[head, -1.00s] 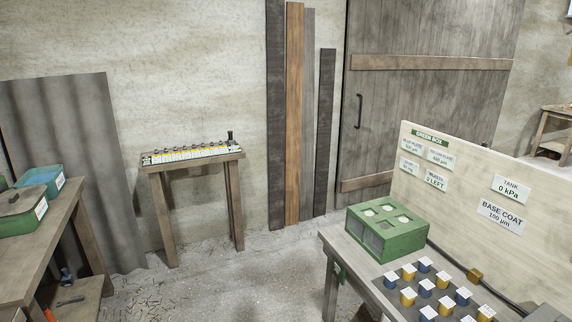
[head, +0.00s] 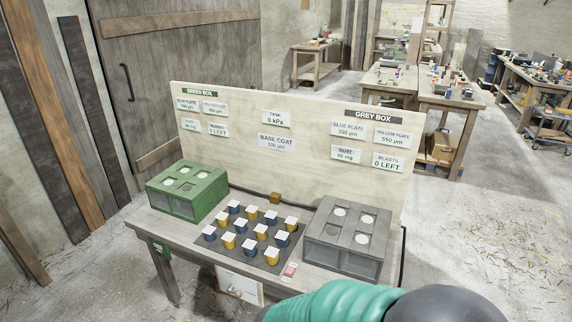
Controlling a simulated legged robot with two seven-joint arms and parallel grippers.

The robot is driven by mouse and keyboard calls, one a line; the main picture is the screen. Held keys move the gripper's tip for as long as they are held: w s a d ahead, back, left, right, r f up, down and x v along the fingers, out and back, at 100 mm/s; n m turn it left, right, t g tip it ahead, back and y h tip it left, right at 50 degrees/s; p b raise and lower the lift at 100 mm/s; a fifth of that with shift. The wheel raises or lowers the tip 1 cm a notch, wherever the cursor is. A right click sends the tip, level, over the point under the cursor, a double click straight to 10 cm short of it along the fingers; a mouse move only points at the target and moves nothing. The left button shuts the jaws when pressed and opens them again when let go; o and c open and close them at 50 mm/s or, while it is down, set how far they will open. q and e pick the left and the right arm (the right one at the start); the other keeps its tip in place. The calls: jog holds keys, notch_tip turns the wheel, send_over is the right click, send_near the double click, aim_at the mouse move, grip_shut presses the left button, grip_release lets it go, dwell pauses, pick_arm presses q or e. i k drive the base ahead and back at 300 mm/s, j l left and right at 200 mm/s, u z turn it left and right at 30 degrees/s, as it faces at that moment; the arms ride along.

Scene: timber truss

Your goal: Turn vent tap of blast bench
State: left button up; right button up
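The blast bench (head: 190,226) stands in front of me with a tall back board (head: 300,170). A green box (head: 187,190) sits at its left and a grey box (head: 346,238) at its right. A small brass fitting (head: 275,198) sits on a dark hose behind the blocks; I cannot tell whether it is the vent tap. A pale panel with a small knob (head: 235,291) hangs under the front edge. The tank sign (head: 276,119) appears to read 0 kPa. Neither gripper is in view; a teal and dark arm part of mine covers the bottom.
Several blue and yellow blocks with white tops stand on a dark mat (head: 209,251) between the boxes. A small red and white item (head: 289,271) lies at the bench's front edge. Worktables (head: 390,85) stand at the back right.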

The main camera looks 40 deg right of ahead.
aim_at(238, 294)
jog(key=z, duration=0.75)
